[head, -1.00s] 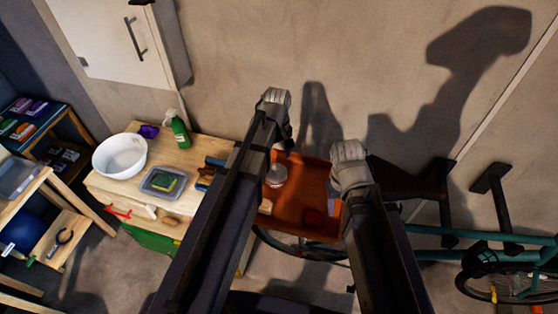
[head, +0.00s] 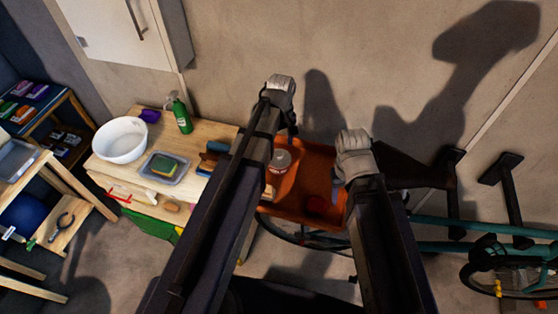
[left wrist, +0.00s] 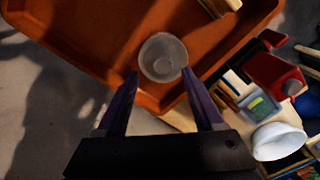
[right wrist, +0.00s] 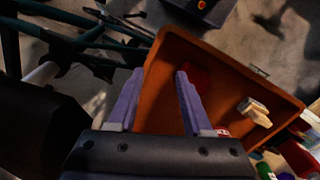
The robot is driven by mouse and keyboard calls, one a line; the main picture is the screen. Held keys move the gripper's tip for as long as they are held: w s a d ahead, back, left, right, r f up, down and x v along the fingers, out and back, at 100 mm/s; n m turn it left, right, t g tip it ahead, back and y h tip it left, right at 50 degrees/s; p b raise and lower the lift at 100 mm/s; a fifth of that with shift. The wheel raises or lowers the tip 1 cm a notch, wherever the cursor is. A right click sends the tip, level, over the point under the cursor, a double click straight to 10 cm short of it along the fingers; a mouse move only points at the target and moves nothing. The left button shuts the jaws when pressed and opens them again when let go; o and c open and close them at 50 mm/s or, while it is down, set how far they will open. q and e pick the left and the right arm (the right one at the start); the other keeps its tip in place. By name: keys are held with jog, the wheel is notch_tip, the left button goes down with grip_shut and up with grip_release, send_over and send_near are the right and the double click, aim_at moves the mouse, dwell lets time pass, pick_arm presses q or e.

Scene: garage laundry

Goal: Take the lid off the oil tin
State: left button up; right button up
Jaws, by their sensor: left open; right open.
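The oil tin (head: 280,161) stands in an orange-brown tray (head: 313,150), its pale round lid facing up. In the left wrist view the lid (left wrist: 163,57) lies just beyond and between the fingertips, and the tin's body is mostly hidden under it. My left gripper (left wrist: 160,73) is open and empty above the tin; I cannot tell if a finger touches the lid. My right gripper (right wrist: 160,72) is open and empty over the tray's other side. A red-and-white edge (right wrist: 222,132), possibly the tin, shows past its fingers.
A bicycle (head: 500,252) stands at right.

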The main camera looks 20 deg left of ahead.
aim_at(279, 154)
pick_arm(q)
jog(key=f+b, duration=0.2)
jog(key=f, duration=0.1)
jog(key=f+b, duration=0.1)
jog(key=b, duration=0.1)
jog(key=shift+s+a+f, duration=0.1)
jog(key=shift+a+f, duration=0.2)
jog(key=shift+f, duration=0.05)
pick_arm(e)
notch_tip(279, 154, down, 5)
jog(key=shift+r, duration=0.1)
pick_arm(q)
jog(key=shift+r, duration=0.1)
pick_arm(e)
jog(key=shift+r, duration=0.1)
pick_arm(q)
grip_shut()
